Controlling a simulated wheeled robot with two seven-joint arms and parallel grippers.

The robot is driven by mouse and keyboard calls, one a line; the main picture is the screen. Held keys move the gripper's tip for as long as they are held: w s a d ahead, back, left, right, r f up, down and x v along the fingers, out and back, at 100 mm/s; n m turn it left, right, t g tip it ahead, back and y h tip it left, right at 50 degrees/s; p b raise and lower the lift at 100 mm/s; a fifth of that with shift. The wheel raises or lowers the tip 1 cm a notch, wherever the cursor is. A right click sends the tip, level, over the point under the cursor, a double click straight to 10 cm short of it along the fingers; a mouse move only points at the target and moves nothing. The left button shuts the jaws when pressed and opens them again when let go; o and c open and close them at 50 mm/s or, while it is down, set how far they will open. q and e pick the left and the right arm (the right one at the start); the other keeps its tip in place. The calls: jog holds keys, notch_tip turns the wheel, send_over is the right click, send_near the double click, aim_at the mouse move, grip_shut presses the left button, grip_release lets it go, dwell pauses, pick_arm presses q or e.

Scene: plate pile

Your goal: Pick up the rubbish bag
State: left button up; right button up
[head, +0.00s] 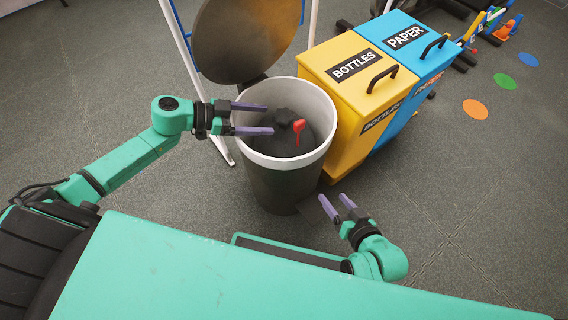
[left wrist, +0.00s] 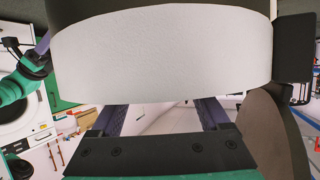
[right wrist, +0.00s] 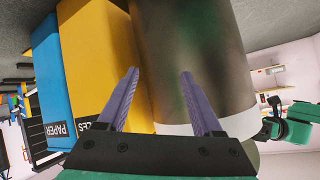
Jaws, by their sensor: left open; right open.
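The rubbish bag (head: 288,128) is dark, with a knotted top and a red tie, and sits down inside a round bin (head: 318,93) with a white inner rim and a dark body. My left gripper (head: 268,119) is open at the bin's left rim, its fingers reaching over the opening toward the bag, apart from the red tie. In the left wrist view the bin's white rim band (left wrist: 160,60) fills the upper middle, and the bag is hidden. My right gripper (head: 334,205) is open and empty, low at the bin's right front. In the right wrist view the bin's dark body (right wrist: 190,60) is close ahead.
The bin's round lid (head: 245,38) stands open behind it. A yellow BOTTLES box (head: 345,140) and a blue PAPER box (head: 415,65) stand right of the bin. A white-legged frame (head: 190,60) is behind left.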

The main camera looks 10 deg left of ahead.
pick_arm(q)
jog(key=b+x, duration=0.2)
jog(key=x, duration=0.2)
jog(key=shift+w+f, duration=0.1)
jog(key=shift+w, duration=0.05)
jog(key=shift+w+d+f, duration=0.1)
jog(key=shift+w+d, duration=0.05)
jog(key=shift+d, duration=0.2)
pick_arm(e)
jog(key=shift+s+a+f+t+y, duration=0.1)
jog(key=shift+a+f+t+y, duration=0.05)
jog(key=shift+a+f+t, duration=0.3)
jog(key=shift+a+f+t+y, duration=0.15)
jog(key=shift+f+t, duration=0.1)
jog(key=shift+f, duration=0.3)
pick_arm(q)
grip_shut()
